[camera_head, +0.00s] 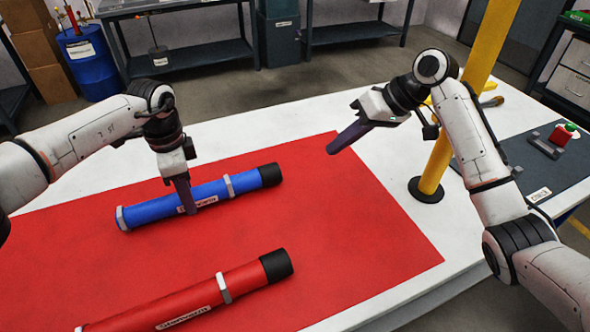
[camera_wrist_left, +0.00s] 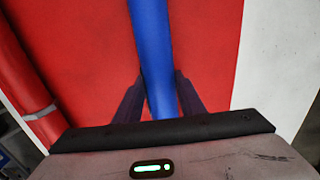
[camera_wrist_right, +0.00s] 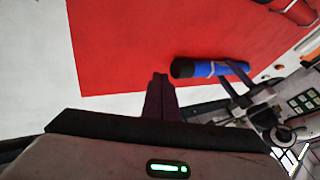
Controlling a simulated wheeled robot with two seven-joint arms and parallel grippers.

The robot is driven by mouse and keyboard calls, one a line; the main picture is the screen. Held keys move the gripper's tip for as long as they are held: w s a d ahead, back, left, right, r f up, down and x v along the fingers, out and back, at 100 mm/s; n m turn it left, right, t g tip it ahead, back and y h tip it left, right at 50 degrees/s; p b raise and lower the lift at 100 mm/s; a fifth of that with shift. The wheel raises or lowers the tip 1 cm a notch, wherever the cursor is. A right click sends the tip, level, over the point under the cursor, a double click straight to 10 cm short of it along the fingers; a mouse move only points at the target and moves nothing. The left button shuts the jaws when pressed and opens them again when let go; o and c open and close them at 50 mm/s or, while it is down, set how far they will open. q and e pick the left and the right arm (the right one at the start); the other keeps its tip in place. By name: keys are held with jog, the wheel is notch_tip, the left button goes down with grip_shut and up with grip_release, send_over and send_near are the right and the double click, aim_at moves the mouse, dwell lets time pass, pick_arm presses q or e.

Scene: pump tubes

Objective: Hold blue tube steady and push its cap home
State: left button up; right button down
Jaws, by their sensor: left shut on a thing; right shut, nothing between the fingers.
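The blue tube (camera_head: 157,209) lies on the red mat (camera_head: 370,232), with a black cap (camera_head: 270,174) on its right end and pale bands around it. My left gripper (camera_head: 187,208) is shut on the tube's middle from above. The left wrist view shows the blue tube (camera_wrist_left: 152,45) between the two fingers (camera_wrist_left: 160,98). My right gripper (camera_head: 333,150) is shut and empty, held above the mat to the right of the cap and apart from it. In the right wrist view the closed fingertips (camera_wrist_right: 160,76) are near the black cap (camera_wrist_right: 182,68) in the picture.
A red tube (camera_head: 185,304) with a black cap (camera_head: 276,265) lies nearer on the mat. A yellow post (camera_head: 440,155) stands at the table's right part. Beyond it are a grey mat and a box with a red-and-green button (camera_head: 563,133). The mat right of the caps is clear.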

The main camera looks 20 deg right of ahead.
aim_at(275, 179)
jog(key=x, duration=1)
jog(key=shift+r, duration=0.1)
jog(key=a, duration=0.3)
jog(key=shift+s+a, duration=0.2)
jog(key=shift+a, duration=0.35)
jog(key=shift+s, duration=0.1)
pick_arm(q)
jog(key=shift+d, duration=0.1)
pick_arm(e)
jog(key=a, duration=0.4)
jog(key=shift+s, duration=0.35)
jog(key=shift+d, duration=0.1)
pick_arm(q)
jog(key=shift+d, duration=0.1)
pick_arm(e)
jog(key=shift+d, duration=0.1)
